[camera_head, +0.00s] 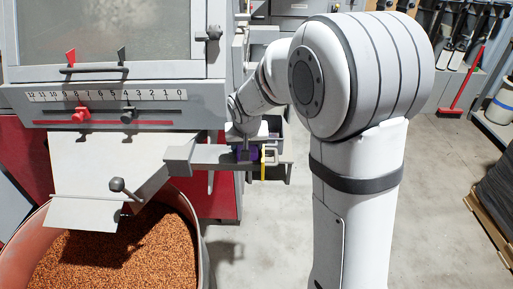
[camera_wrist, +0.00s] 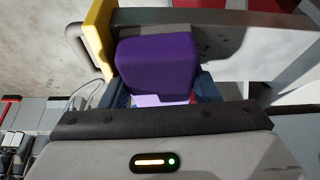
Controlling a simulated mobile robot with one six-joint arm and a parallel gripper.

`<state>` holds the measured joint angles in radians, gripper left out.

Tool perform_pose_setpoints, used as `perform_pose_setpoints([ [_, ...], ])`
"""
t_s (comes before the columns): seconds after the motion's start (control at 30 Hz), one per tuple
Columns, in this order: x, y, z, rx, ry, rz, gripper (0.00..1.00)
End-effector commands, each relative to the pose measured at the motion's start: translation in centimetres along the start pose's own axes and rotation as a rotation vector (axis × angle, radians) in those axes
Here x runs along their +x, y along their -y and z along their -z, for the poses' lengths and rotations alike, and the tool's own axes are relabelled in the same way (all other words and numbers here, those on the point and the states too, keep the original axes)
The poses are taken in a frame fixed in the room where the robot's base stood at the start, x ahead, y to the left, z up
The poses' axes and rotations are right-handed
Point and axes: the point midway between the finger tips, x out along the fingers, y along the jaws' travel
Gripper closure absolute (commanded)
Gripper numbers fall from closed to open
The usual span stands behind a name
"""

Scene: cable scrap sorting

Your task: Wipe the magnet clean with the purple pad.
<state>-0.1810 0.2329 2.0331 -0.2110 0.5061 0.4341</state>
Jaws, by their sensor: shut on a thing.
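The purple pad (camera_wrist: 155,65) is a block in the middle of the wrist view. My gripper (camera_wrist: 162,97) is shut on it, with a dark blue finger on either side. The pad lies against or just in front of a grey bar (camera_wrist: 235,38), which looks like the magnet; I cannot tell if they touch. A few dark specks show on the bar to the right of the pad, and the pad hides part of it. In the head view the purple pad (camera_head: 245,154) shows small beside the machine, with my gripper mostly hidden there.
A yellow end piece with a grey loop handle (camera_wrist: 97,38) stands left of the pad, close to it. The grey machine (camera_head: 110,100) and a bin of copper-coloured granules (camera_head: 150,245) are at left. Open floor (camera_head: 445,180) lies to the right.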

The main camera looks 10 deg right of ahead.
Motion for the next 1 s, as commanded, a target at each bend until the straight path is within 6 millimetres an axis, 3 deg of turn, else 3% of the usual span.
perform_pose_setpoints([
  [0.43, 0.2, 2.1, 0.0, -0.001, 0.006, 0.000, 0.62],
  [0.8, 0.0, 5.1, 0.5, -0.001, 0.001, 0.001, 0.62],
  [1.0, -0.1, 5.3, 0.6, 0.001, 0.000, 0.001, 0.62],
])
